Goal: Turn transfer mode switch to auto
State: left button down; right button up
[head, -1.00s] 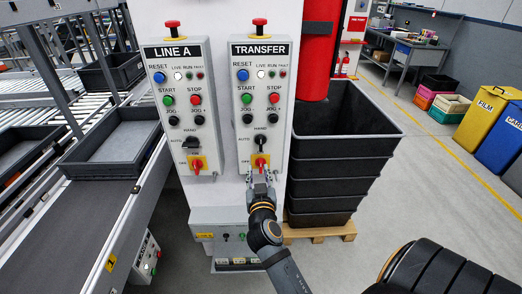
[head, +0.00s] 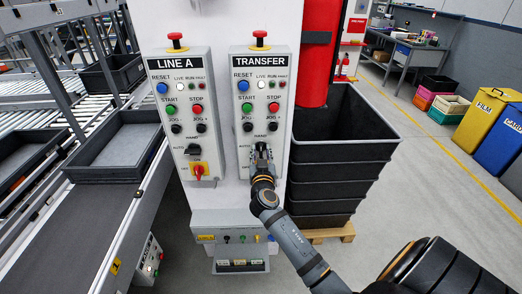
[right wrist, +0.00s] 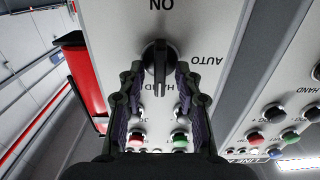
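The TRANSFER panel (head: 240,112) is a light grey box on a white column in the head view. Its mode switch, a black knob, is hidden behind my right gripper (head: 262,150) there. In the right wrist view, which shows the panel upside down, the black knob (right wrist: 160,58) has its bar pointing down in the picture, toward HAND. The AUTO label (right wrist: 207,60) is to its right. My right gripper (right wrist: 158,82) is open, with one finger on each side of the bar and visible gaps between. My left gripper is not in view.
The similar LINE A panel (head: 189,132) is left of the TRANSFER panel, with its own black knob and red-yellow switch. Buttons and a red emergency stop (head: 260,37) are above the mode switch. Stacked black crates (head: 340,165) stand close on the right. A conveyor (head: 85,225) runs left.

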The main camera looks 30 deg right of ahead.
grip_shut()
jog(key=shift+f+n, duration=0.1)
jog(key=shift+n, duration=0.3)
jog(key=n, duration=1.7)
jog(key=shift+w+a+f+p, duration=0.1)
jog(key=shift+a+f+p, duration=0.2)
jog(key=shift+p, duration=0.1)
dwell(0.5)
grip_release()
